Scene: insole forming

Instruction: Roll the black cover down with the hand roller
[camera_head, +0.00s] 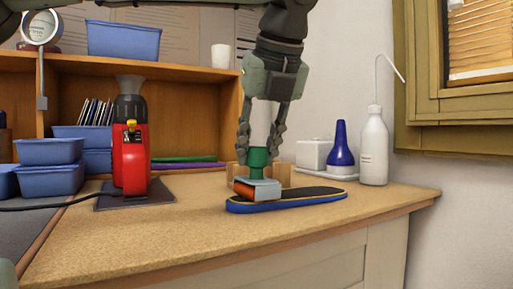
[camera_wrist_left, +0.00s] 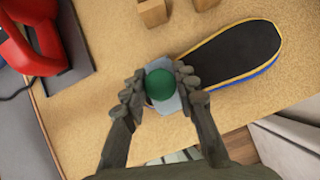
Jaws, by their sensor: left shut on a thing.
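The hand roller has a green knob (camera_head: 258,160), a grey metal frame (camera_head: 263,188) and an orange roller (camera_head: 243,189). My left gripper (camera_head: 259,150) points down and is shut on the green knob, which also shows between its fingers in the left wrist view (camera_wrist_left: 160,84). The roller is over the left end of the black cover (camera_head: 312,193), seeming to rest on it. The cover lies on a blue insole with a yellow edge line (camera_head: 290,207). The wrist view shows the cover's other end bare (camera_wrist_left: 238,52). My right gripper is not in view.
Wooden blocks (camera_head: 280,176) stand just behind the roller. A white bottle (camera_head: 374,150) and a blue bottle (camera_head: 341,148) stand at the back right. A red machine (camera_head: 130,165) stands left. The worktop (camera_head: 170,225) is clear in front; its edge is near the insole.

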